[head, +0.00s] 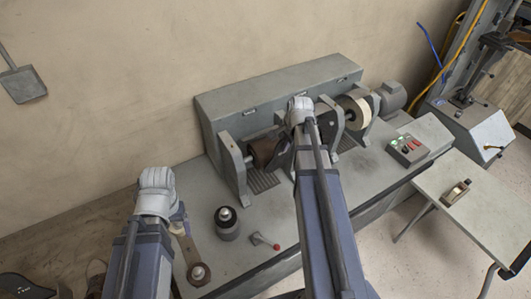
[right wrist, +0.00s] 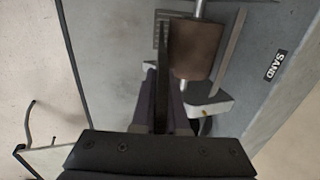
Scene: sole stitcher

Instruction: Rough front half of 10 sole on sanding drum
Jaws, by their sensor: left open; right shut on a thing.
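The brown sanding drum (head: 263,152) sits on its shaft on the left part of the bench machine. It also shows in the right wrist view (right wrist: 198,50), near a label reading SAND. My right gripper (right wrist: 163,95) is shut on a thin dark sole (right wrist: 163,65), seen edge-on. The sole stands just left of the drum in that view; whether they touch I cannot tell. In the head view my right gripper (head: 300,108) is beside the drum, and its arm hides part of the machine. My left gripper (head: 157,188) is open at the bench's left, its fingertips mostly hidden.
A pale wheel (head: 355,110) turns up at the machine's right, before a grey motor (head: 392,97). A button box (head: 408,150) is on the bench's right. A dark pot (head: 227,222) and a red-tipped tool (head: 264,241) stand near the front. A side table (head: 470,205) is at right.

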